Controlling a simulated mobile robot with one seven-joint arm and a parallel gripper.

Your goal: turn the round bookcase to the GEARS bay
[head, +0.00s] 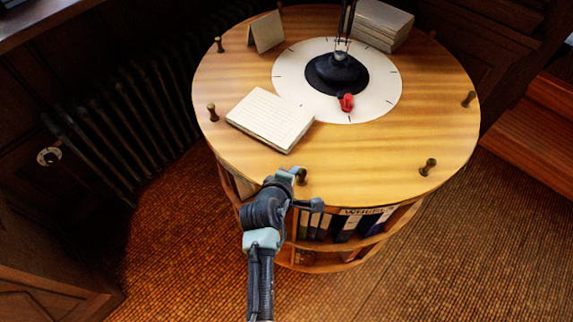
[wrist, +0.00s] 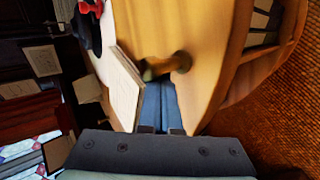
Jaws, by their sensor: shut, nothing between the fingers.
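The round bookcase (head: 400,140) has a wooden top with upright brass pegs around its rim and book bays below. The bay facing front right carries a label (head: 368,211) that seems to read WHEELS. No GEARS label is readable. A white dial (head: 295,85) with tick marks and a red pointer (head: 347,102) is on the top. My gripper (head: 287,175) is at the near rim, close beside the front peg (head: 302,177). In the wrist view, my shut, empty fingers (wrist: 160,90) are just by that peg (wrist: 168,66); contact is unclear.
A cream notepad (head: 270,118) lies on the top near my gripper. A lamp base (head: 337,74), a folded card (head: 266,32) and a stack of paper (head: 380,22) stand farther back. A radiator (head: 125,115) is at left and a wooden bench (head: 540,130) at right.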

